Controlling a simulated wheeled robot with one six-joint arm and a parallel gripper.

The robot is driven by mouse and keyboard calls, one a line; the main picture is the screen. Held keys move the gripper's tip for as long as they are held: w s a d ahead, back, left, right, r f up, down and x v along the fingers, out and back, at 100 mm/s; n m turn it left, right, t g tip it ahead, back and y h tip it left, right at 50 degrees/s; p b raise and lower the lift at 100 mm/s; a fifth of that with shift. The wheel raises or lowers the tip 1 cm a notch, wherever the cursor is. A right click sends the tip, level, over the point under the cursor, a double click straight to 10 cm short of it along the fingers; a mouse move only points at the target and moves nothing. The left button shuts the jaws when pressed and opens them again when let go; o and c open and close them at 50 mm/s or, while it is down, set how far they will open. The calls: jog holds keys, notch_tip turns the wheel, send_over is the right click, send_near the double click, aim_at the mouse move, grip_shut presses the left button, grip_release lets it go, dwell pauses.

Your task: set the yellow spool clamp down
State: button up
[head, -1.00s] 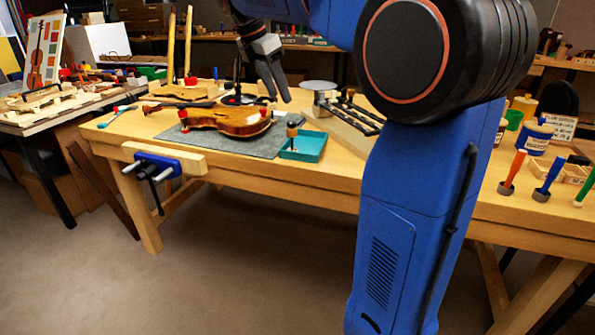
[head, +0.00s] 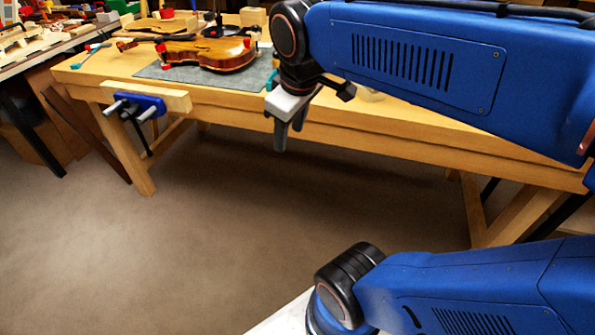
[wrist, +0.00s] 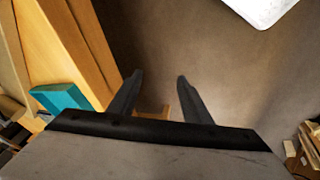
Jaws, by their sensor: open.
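I cannot make out the yellow spool clamp in either view now. My gripper (head: 284,140) hangs fingers down in front of the bench's front edge, over the floor. In the wrist view its two fingers (wrist: 157,82) are apart with nothing held between them. The teal tray (wrist: 62,98) shows at the left of the wrist view, on the bench, to the side of the fingers. In the head view my arm hides most of the tray, and its contents are not visible. The violin body (head: 212,52) lies on the grey mat (head: 150,72), left of my gripper.
The wooden bench (head: 400,135) runs across the head view. A blue vise (head: 137,104) with a wooden jaw juts from its front left. Open floor (head: 230,230) lies in front. My arm covers much of the bench's right side.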

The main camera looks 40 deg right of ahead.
jog(key=s+a+f+m+t, duration=0.1)
jog(key=s+a+f+m, duration=0.1)
jog(key=s+f+m, duration=0.2)
notch_tip(320, 180, down, 3)
jog(key=shift+s+y, duration=0.4)
jog(key=shift+s, duration=0.4)
